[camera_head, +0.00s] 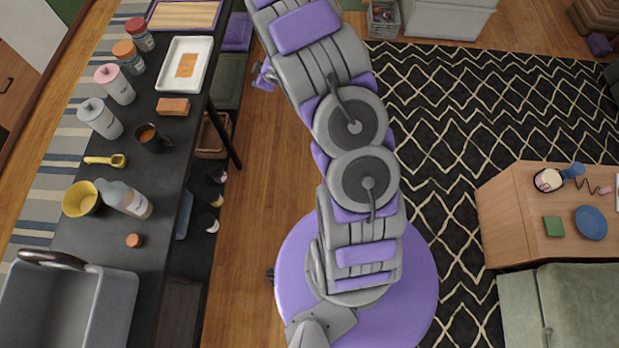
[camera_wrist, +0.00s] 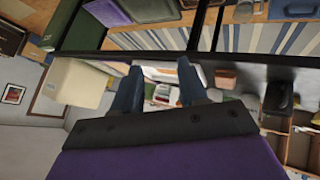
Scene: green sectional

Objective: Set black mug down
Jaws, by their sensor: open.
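The black mug (camera_head: 152,138) stands upright on the dark tabletop (camera_head: 180,215) in the head view, with brownish contents showing inside. A dark shape at the right of the wrist view (camera_wrist: 279,97) looks like the same mug. My gripper (camera_wrist: 158,88) is open in the wrist view, with two blue-grey fingers apart and nothing held between them. The mug is off to the right of the fingers and apart from them.
An orange-brown block (camera_head: 173,106), a white tray (camera_head: 185,65), a white canister (camera_head: 99,118) and a yellow scoop (camera_head: 106,160) surround the mug. A yellow cup (camera_head: 81,199), a bottle (camera_head: 124,198) and a grey bin (camera_head: 68,305) are nearer. Bare tabletop lies right of the mug.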

